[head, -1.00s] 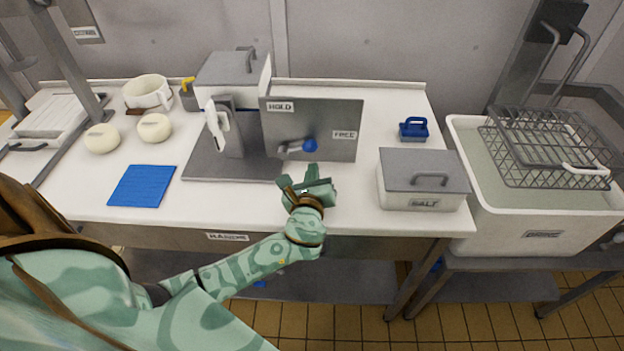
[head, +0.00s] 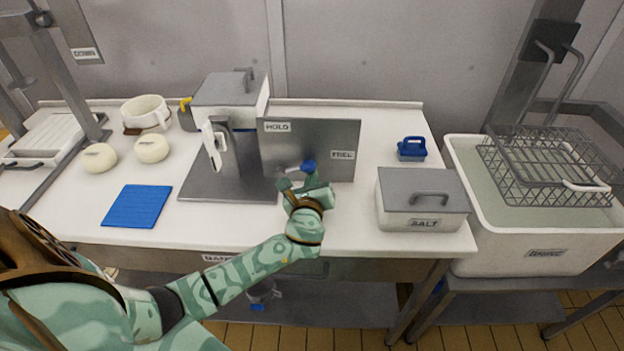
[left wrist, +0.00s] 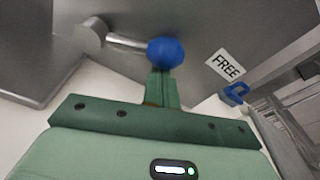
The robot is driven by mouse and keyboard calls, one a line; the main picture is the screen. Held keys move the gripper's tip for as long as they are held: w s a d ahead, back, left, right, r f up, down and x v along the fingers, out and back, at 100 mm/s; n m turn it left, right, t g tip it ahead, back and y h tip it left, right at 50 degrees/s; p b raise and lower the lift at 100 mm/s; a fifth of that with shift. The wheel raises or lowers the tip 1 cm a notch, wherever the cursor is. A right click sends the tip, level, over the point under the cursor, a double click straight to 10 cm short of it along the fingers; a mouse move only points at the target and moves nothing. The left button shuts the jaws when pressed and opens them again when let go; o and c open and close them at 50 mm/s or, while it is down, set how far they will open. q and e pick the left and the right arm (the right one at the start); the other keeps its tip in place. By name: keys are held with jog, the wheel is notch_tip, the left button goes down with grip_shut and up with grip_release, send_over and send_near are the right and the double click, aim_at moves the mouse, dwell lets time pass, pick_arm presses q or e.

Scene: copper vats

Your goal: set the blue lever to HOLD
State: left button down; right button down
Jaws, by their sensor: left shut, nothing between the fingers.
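The blue lever's round knob (head: 308,166) sits at the end of a short metal arm on the grey upright panel (head: 325,135). The lever points right from its pivot, toward the FREE label (head: 343,154); the HOLD label (head: 277,127) is at the panel's upper left. In the left wrist view the knob (left wrist: 165,53) is right of the pivot (left wrist: 90,36), with FREE (left wrist: 226,65) beyond it. My left gripper (head: 300,183) is shut and empty, just in front of and below the knob. In the wrist view its fingertips (left wrist: 162,82) meet the knob's lower edge; contact is uncertain.
A lidded SALT box (head: 424,198) and a blue-handled object (head: 411,149) stand to the right. A blue mat (head: 138,206), two pale round pieces and a white pot (head: 146,113) lie left. A basin with a wire basket (head: 545,165) is far right.

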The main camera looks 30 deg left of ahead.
pick_arm(q)
jog(key=shift+r+n, duration=0.4)
jog(key=shift+n, duration=0.1)
jog(key=shift+s+a+r+n+p, duration=0.15)
jog(key=shift+r+n+p, duration=0.3)
jog(key=shift+r+n, duration=0.4)
jog(key=n, duration=0.1)
jog(key=r+n, duration=0.1)
jog(key=a+r+n, duration=0.1)
jog(key=shift+s+t+h, duration=0.25)
jog(key=shift+t+h, duration=0.05)
jog(key=shift+t, duration=0.1)
jog(key=n, duration=0.1)
jog(key=a+r+n, duration=0.1)
jog(key=n, duration=0.1)
jog(key=s+r+n, duration=0.1)
jog(key=shift+s+a+n+t, duration=0.1)
jog(key=shift+a+n+t, duration=0.2)
jog(key=shift+a, duration=0.1)
jog(key=shift+s+a+r+n+b, duration=0.25)
jog(key=shift+a+n, duration=0.15)
jog(key=shift+n, duration=0.35)
jog(key=shift+s+a+r+n+b, duration=0.15)
jog(key=shift+s+a+r+n, duration=0.2)
jog(key=shift+n, duration=0.35)
jog(key=shift+w+a+f, duration=0.1)
jog(key=shift+f, duration=0.05)
jog(key=shift+t, duration=0.3)
